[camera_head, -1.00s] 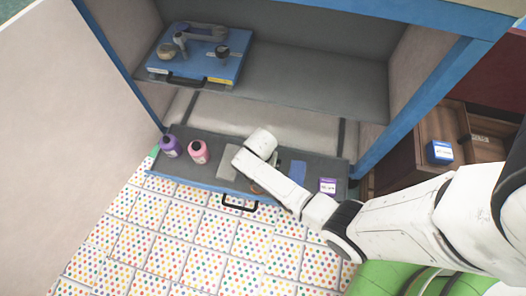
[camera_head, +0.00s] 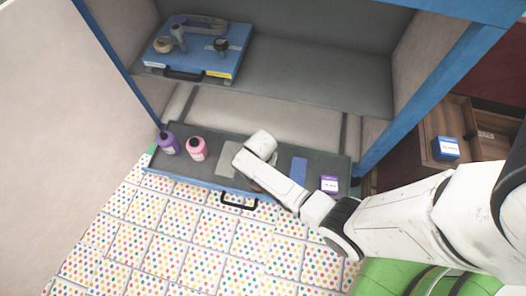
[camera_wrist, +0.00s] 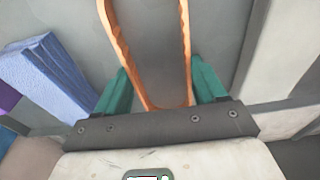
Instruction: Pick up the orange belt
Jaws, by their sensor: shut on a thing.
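The orange belt (camera_wrist: 186,45) is a thin loop in the wrist view, running from between my gripper's fingers up past the top edge. My gripper (camera_wrist: 160,96) has green fingers on both sides of the loop's near end and is shut on it. In the head view my gripper's fingers and most of the belt are hidden behind my white arm, over the open drawer (camera_head: 205,180). I cannot tell whether the belt's far end touches the drawer floor.
The drawer holds a purple bottle (camera_head: 169,143), a pink bottle (camera_head: 197,149), a grey piece (camera_head: 227,160), a blue block (camera_head: 299,171) and a purple-and-white box (camera_head: 329,185). A blue board with parts (camera_head: 200,50) sits on the shelf above. A blue box (camera_head: 446,148) is at right.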

